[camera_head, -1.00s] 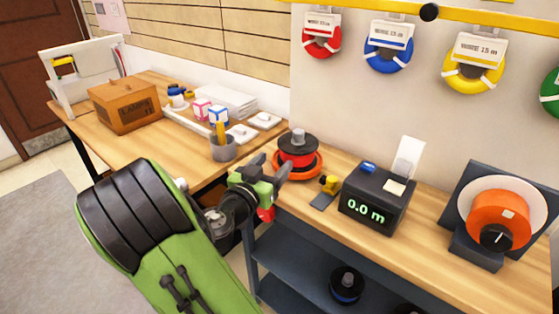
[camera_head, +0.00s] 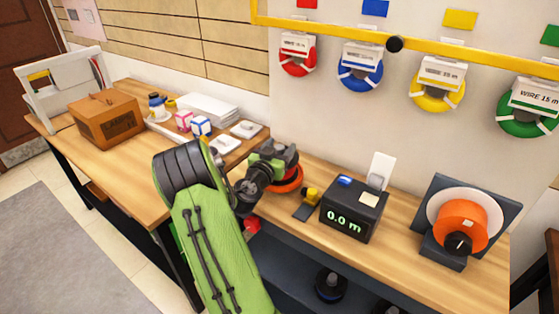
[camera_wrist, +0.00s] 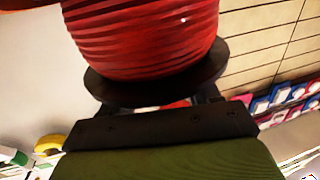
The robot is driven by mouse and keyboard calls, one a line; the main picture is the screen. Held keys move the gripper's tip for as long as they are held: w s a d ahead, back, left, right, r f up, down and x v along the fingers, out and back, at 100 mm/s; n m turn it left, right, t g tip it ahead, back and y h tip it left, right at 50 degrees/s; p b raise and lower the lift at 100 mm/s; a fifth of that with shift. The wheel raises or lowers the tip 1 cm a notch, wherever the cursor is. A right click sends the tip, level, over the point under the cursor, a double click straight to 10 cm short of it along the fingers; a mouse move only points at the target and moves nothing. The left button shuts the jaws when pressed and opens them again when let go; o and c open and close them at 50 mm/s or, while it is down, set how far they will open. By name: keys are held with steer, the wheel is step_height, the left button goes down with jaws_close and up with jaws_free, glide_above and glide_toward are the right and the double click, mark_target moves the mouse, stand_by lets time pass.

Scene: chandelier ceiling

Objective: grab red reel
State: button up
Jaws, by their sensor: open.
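The red reel (camera_wrist: 145,40) fills the top of the wrist view: red windings above a dark round flange. In the head view it is mostly hidden behind my gripper (camera_head: 276,166); the orange ring base (camera_head: 290,184) shows below it on the bench. My gripper is open and right at the reel. In the wrist view parts of the fingers show beneath the flange, but their tips are hidden, so I cannot tell whether they touch the reel. A red wire coil (camera_head: 297,60) hangs on the wall.
A black meter (camera_head: 350,212) reading 0.0 m and a small yellow tool (camera_head: 311,196) stand right of the reel. An orange spool (camera_head: 464,222) is farther right. Blue, yellow and green coils hang above. A wooden box (camera_head: 105,120) sits on the left table.

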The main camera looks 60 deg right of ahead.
steer(key=c, duration=1.1)
jaws_close()
steer(key=shift+r, duration=0.1)
